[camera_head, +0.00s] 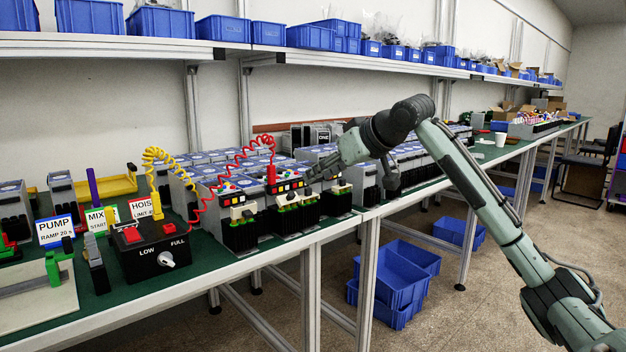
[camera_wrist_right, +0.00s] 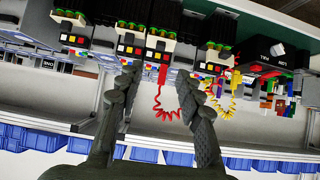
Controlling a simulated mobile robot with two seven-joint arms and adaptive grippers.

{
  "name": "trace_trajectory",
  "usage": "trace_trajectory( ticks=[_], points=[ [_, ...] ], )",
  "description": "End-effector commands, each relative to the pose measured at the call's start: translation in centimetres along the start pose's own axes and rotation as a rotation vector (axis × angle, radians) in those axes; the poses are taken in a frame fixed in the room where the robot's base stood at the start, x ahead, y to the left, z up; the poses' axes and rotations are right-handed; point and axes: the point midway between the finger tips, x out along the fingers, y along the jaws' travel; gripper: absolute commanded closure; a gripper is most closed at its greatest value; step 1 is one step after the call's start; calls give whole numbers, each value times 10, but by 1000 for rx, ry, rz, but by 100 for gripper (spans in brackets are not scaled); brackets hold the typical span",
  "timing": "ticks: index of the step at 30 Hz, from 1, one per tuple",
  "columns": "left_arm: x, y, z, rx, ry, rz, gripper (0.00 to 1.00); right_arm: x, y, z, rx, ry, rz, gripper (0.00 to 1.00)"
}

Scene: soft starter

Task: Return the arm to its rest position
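My right arm (camera_head: 480,190) comes in from the right and reaches over the bench. My right gripper (camera_head: 316,172) is close to the front row of soft starters (camera_head: 285,212). In the right wrist view, which is upside down, the two fingers of the gripper (camera_wrist_right: 162,78) are spread apart with nothing between them. The soft starters (camera_wrist_right: 128,42) and a coiled red cord (camera_wrist_right: 178,113) show beyond the fingers. The exact gap to the units cannot be told. My left gripper is in neither view.
A black control box (camera_head: 150,248) with a knob stands at the left, with red (camera_head: 233,163) and yellow (camera_head: 158,157) coiled cords near it. Blue bins (camera_head: 310,37) line the shelf above. Blue crates (camera_head: 395,280) lie on the floor. The aisle before the bench is open.

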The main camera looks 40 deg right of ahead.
Motion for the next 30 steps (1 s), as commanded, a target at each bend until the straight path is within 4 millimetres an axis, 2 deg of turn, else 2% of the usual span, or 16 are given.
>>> trace_trajectory(
  ticks=[6,20,23,25,29,30],
  points=[
    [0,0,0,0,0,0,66,-4,0,0,-1,0,0,64],
    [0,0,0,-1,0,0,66,1,0,3,2,-5,-1,64],
    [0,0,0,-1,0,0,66,23,0,22,13,-31,2,64],
    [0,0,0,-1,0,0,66,52,0,47,25,-62,6,64],
    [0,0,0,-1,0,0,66,114,-3,120,46,-142,27,64],
    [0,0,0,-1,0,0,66,132,-5,146,50,-169,36,64]
  ],
)
